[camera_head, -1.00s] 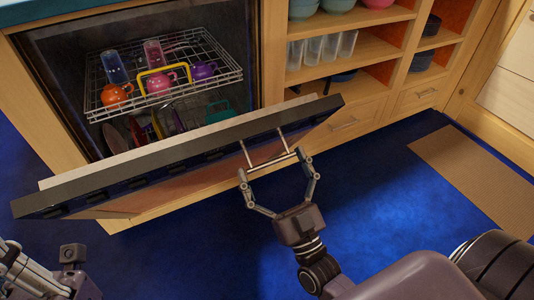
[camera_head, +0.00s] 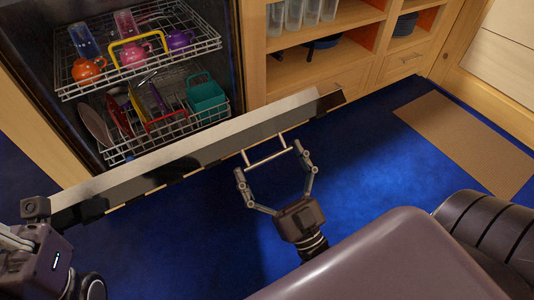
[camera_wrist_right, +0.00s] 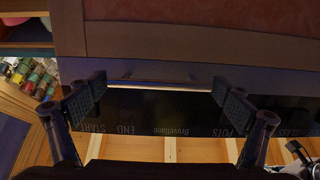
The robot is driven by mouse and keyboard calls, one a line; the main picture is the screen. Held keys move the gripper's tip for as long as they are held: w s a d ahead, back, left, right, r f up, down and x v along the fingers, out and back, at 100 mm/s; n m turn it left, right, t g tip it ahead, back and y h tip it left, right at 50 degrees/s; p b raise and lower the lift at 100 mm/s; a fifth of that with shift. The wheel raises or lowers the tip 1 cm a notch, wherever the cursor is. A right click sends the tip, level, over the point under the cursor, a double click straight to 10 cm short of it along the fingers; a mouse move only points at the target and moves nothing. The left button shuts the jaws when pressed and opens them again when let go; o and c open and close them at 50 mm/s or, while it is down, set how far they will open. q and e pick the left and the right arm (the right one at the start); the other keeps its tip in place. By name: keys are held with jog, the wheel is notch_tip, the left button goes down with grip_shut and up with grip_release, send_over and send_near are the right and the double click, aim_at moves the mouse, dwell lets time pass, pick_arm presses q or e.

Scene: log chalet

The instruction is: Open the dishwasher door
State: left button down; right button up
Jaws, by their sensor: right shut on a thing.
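The dishwasher door (camera_head: 200,150) is tilted partway down, its dark top edge running diagonally across the head view. Its metal bar handle (camera_head: 268,157) is on the outer face. My right gripper (camera_head: 269,160) is shut on the handle, one finger at each end of the bar. In the right wrist view the handle (camera_wrist_right: 160,86) spans between the finger pads (camera_wrist_right: 158,91), above the dark control strip. The dishwasher's upper rack (camera_head: 200,48) holds cups and glasses. Its lower rack (camera_head: 200,122) holds plates and a teal container. My left gripper's fingers are not visible.
Wooden shelves (camera_head: 350,45) with glasses and bowls stand right of the dishwasher, above a drawer (camera_head: 320,88). A brown mat (camera_head: 465,140) lies on the blue floor (camera_head: 370,165). The floor before the door is clear. Part of my left arm shows at lower left, close to the door's left end.

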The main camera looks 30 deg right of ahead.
jog(key=shift+f, duration=0.15)
jog(key=o, duration=1.4)
jog(key=shift+c, duration=0.2)
jog(key=shift+s, duration=0.15)
jog(key=v, duration=1.1)
jog(key=shift+s+f, duration=0.2)
jog(key=shift+s, duration=0.2)
